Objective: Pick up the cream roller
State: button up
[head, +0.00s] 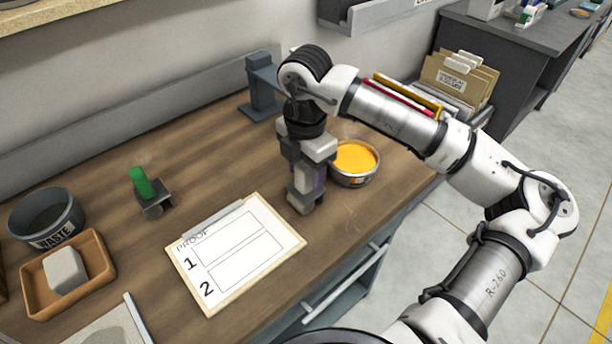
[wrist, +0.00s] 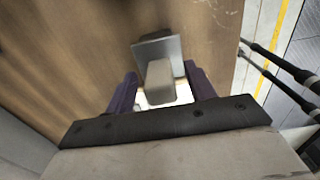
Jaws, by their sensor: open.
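My gripper (head: 306,188) points down over the bench, right of the proof clipboard and left of the yellow ink tin. In the wrist view its two dark purple fingers (wrist: 161,90) are apart. Between them shows a cream, block-like handle (wrist: 160,72), apparently the cream roller, with a gap on each side. A grey metal plate (wrist: 150,48) shows just beyond it. I cannot tell how deep the handle sits between the fingers. In the head view my gripper hides most or all of this roller. A green-handled roller (head: 142,183) rests on a dark stand farther left.
The yellow ink tin (head: 355,161) stands close beside my gripper. The proof clipboard (head: 236,251) lies to the left. A waste bin (head: 47,217) and an orange tray (head: 103,271) with a pale block stand at far left. A blue-grey upright fixture (head: 262,84) stands behind.

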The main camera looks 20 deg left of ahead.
jog(key=shift+f, duration=0.25)
jog(key=c, duration=1.1)
jog(key=shift+o, duration=0.2)
jog(key=shift+r, duration=0.1)
notch_tip(320, 180, up, 20)
jog(key=b, duration=0.3)
jog(key=shift+b, duration=0.4)
